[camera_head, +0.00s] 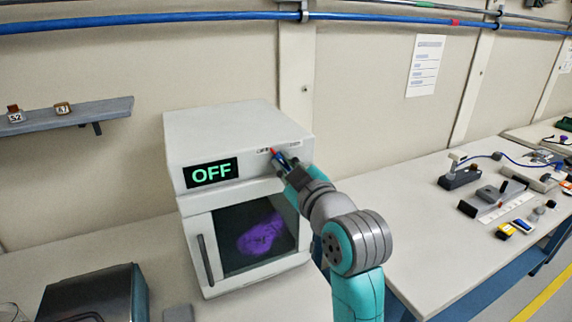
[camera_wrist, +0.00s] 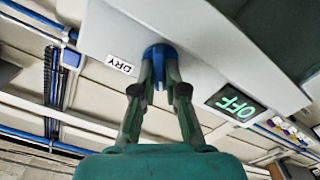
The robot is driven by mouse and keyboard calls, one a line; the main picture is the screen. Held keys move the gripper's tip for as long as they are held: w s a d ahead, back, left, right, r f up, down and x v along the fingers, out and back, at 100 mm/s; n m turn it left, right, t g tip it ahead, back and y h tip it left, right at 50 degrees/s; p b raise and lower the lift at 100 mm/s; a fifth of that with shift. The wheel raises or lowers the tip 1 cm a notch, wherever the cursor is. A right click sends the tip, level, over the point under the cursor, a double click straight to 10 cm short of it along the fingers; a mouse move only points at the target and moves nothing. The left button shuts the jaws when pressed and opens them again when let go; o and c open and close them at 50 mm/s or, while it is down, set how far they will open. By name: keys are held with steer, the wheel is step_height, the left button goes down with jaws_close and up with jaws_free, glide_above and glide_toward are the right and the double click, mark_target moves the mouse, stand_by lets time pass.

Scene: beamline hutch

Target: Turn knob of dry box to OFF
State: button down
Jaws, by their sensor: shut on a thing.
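The dry box (camera_head: 188,230) is a white cabinet on the bench, with a dark window in its door showing a purple shape inside. Its display (camera_head: 211,173) reads OFF in green, and the display also shows upside down in the wrist view (camera_wrist: 236,103). The blue knob (camera_wrist: 154,52) is on the upper front panel, beside a label (camera_wrist: 120,64) reading DRY. My gripper (camera_wrist: 157,66) is shut on the knob, with a fingertip on each side of it. In the head view my gripper (camera_head: 283,163) reaches the panel's right part and hides most of the knob.
A dark metal box (camera_head: 97,295) stands at the front left of the bench. A wall shelf (camera_head: 75,116) holds two small labelled items. The right bench (camera_head: 400,190) carries several tools and instruments toward its far end; its near part is clear.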

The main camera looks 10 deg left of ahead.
steer(key=shift+f+n, duration=0.1)
steer(key=shift+n, duration=1)
steer(key=c, duration=1.5)
jaws_free()
steer(key=shift+s, duration=0.1)
steer(key=v, duration=1.1)
steer(key=shift+s+d, duration=0.25)
steer(key=shift+s, duration=0.05)
